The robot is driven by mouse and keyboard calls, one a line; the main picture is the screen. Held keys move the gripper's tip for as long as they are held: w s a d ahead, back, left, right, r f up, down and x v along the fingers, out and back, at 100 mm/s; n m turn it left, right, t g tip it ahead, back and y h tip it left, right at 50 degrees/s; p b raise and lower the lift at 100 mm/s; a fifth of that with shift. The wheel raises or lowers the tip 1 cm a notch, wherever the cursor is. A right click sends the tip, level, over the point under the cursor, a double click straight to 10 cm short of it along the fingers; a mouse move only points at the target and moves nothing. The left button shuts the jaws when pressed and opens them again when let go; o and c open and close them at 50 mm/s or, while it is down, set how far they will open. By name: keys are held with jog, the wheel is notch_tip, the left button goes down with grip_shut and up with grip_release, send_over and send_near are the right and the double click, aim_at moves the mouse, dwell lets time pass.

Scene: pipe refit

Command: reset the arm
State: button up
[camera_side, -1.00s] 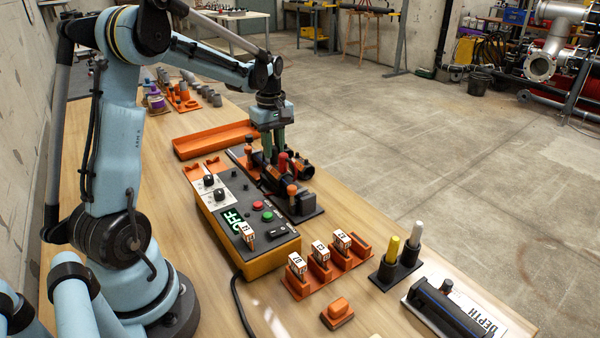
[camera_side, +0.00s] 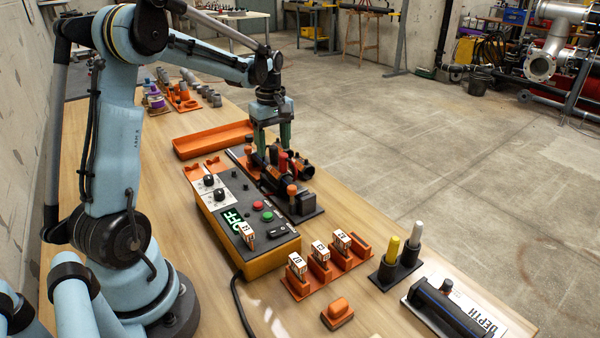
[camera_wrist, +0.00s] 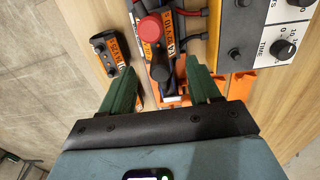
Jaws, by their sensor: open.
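My gripper (camera_side: 272,137) hangs from my arm over the black pipe fixture (camera_side: 306,208), its two green fingers pointing down. In the wrist view my gripper (camera_wrist: 165,88) has its fingers spread wide apart, with part of the fixture showing between and beyond them. A red knob (camera_wrist: 150,28) on the fixture shows just beyond the fingertips; it also shows in the side view (camera_side: 283,160). Nothing is seen held between the fingers. I cannot tell whether a fingertip touches the fixture.
A control box (camera_side: 262,247) with a green OFF display stands beside the fixture. An orange tray (camera_side: 200,146) lies behind it. An orange rack (camera_side: 330,272) with labelled blocks, a black holder (camera_side: 392,272) with yellow and white pegs, and a depth gauge (camera_side: 440,310) stand nearer the camera.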

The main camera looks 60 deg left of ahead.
jog(key=shift+r, duration=3.25)
jog(key=shift+d, duration=0.1)
jog(key=s+d+f+m+t, duration=0.1)
jog(key=s+d+m+t, duration=0.2)
jog(key=d+m, duration=0.6)
jog(key=s+d+f+m+t, duration=0.1)
jog(key=s+d+m+t, duration=0.3)
jog(key=d+m, duration=0.5)
jog(key=s+d, duration=0.1)
jog(key=d, duration=0.3)
jog(key=shift+s+f, duration=0.3)
